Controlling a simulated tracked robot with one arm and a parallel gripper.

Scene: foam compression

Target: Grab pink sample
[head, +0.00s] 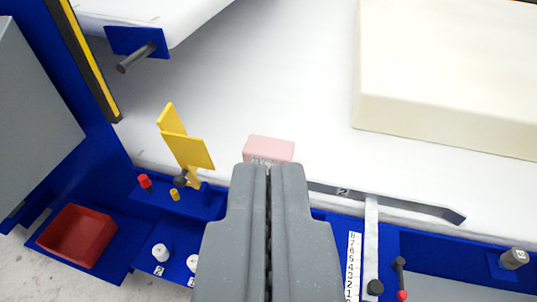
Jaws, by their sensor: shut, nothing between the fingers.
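The pink sample (270,148) is a small pink block on the white surface, just beyond my fingertips in the picture. Its near face carries pale markings and is partly hidden by my gripper. My gripper (268,168) is shut and empty, its two grey fingers pressed side by side and pointing at the block. I cannot tell whether the fingertips touch the block or are above it.
A large cream foam block (450,80) lies at the right. Yellow plates (187,148) stand left of the pink sample. A red tray (77,236) is at lower left. A blue panel with knobs and a numbered scale (353,266) runs along the front. White surface (250,70) behind the sample is clear.

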